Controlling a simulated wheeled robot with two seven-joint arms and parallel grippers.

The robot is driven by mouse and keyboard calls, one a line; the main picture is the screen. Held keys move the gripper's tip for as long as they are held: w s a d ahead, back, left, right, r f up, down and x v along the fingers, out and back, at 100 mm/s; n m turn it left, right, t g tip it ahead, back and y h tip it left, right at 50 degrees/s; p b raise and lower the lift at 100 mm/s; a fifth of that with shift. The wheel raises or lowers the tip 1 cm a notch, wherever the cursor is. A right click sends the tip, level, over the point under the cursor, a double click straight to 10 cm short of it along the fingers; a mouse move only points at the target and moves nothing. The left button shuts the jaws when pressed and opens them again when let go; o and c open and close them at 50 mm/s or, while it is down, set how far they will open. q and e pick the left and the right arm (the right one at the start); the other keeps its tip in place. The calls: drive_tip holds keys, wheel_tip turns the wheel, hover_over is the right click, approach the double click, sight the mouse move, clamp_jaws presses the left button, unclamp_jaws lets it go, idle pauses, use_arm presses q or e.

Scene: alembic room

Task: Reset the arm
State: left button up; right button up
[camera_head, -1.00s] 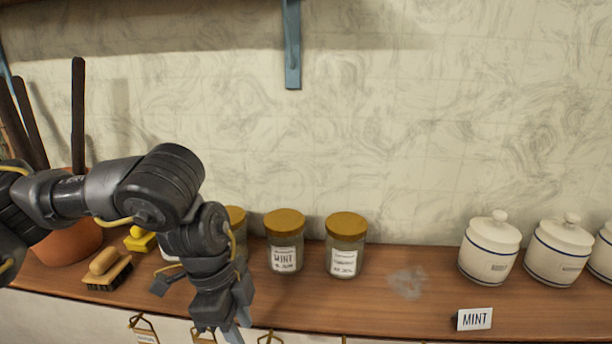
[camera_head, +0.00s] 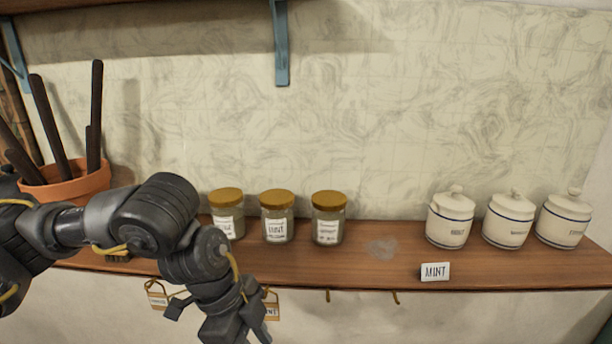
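My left arm comes in from the left, and its gripper (camera_head: 246,331) points down at the bottom of the view, in front of the shelf edge. The fingers are partly cut off by the lower frame edge, so I cannot tell whether they are open or shut. No object shows in it. My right arm and gripper are not in view.
A wooden shelf (camera_head: 400,258) holds several glass jars with gold lids, one a mint jar (camera_head: 277,228), several white canisters (camera_head: 508,230) and a MINT card (camera_head: 435,272). A terracotta pot (camera_head: 75,187) stands left. Tags hang below. A blue bracket (camera_head: 281,50) is above.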

use_arm(q)
drive_tip(key=s+d+r+t+h, duration=0.1)
drive_tip(key=s+d+t+h, duration=0.2)
drive_tip(key=d+h, duration=1)
drive_tip(key=w+a+f+n+t+y, duration=0.5)
drive_tip(key=a+f+n+t+y, duration=0.5)
drive_tip(key=a+n, duration=0.25)
drive_tip(key=s+a+f+n+g+y, duration=0.65)
drive_tip(key=s+a+f+g, duration=0.25)
drive_tip(key=s+a+f, duration=1)
wheel_tip(320, 180, down, 26)
drive_tip(key=s+d+g, duration=0.1)
drive_tip(key=s+d, duration=0.1)
drive_tip(key=s, duration=0.1)
drive_tip(key=s+a+f+m+g, duration=0.1)
drive_tip(key=s+a+f, duration=0.2)
drive_tip(key=s+f, duration=1.2)
drive_tip(key=shift+s+f+g+y, duration=0.15)
drive_tip(key=shift+s+g+y, duration=0.15)
drive_tip(key=shift+s+y, duration=0.05)
